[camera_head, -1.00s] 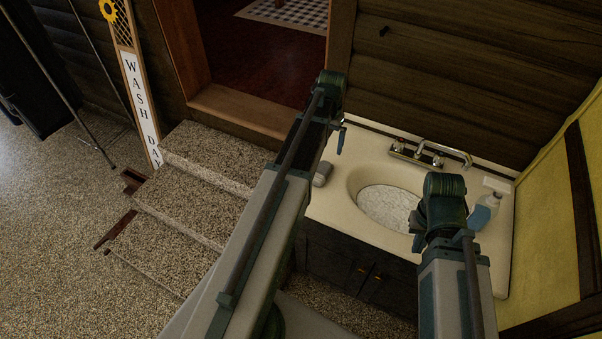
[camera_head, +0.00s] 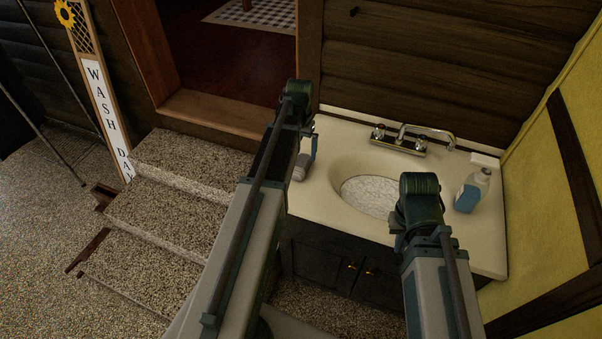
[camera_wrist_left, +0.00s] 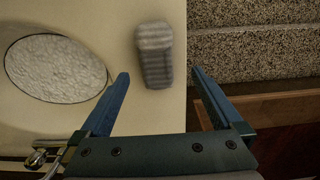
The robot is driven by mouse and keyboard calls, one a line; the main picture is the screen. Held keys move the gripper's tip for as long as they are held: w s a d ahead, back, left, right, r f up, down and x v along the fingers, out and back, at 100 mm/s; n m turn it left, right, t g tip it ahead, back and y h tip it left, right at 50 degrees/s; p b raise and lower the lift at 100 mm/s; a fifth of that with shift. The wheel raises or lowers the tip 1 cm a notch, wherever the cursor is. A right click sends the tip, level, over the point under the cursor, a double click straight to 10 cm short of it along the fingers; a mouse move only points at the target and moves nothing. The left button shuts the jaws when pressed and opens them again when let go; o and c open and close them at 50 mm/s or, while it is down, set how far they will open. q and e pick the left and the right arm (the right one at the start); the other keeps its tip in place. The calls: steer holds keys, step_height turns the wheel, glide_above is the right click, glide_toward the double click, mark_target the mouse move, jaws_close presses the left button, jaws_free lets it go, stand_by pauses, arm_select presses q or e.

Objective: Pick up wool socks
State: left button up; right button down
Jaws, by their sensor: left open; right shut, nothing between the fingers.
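The wool socks are a grey, ribbed roll (camera_head: 301,167) on the cream counter, left of the sink basin. In the left wrist view the roll (camera_wrist_left: 154,53) lies near the counter's edge, slightly blurred. My left gripper (camera_head: 313,146) is over that side of the counter, close to the socks. In the left wrist view the left gripper (camera_wrist_left: 160,73) is open, its blue fingers on either side of the socks' lower end in the picture, holding nothing. My right gripper (camera_head: 394,232) is shut and empty in front of the basin; its fingers are mostly hidden.
The counter (camera_head: 322,196) holds a basin (camera_head: 368,196), a metal faucet (camera_head: 412,140) and a blue-and-white bottle (camera_head: 472,190) at right. Stone steps (camera_head: 165,205) rise to a doorway left of the counter. A yellow wall (camera_head: 545,180) closes the right side.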

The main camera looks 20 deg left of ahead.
mark_target(301, 162)
arm_select(q)
steer(key=shift+f, duration=0.25)
steer(key=f+b, duration=0.5)
steer(key=shift+s+d+f, duration=0.15)
steer(key=shift+s+d, duration=0.05)
steer(key=shift+d, duration=0.1)
steer(key=c, duration=1.5)
steer(key=shift+o, duration=0.2)
steer(key=shift+r, duration=0.2)
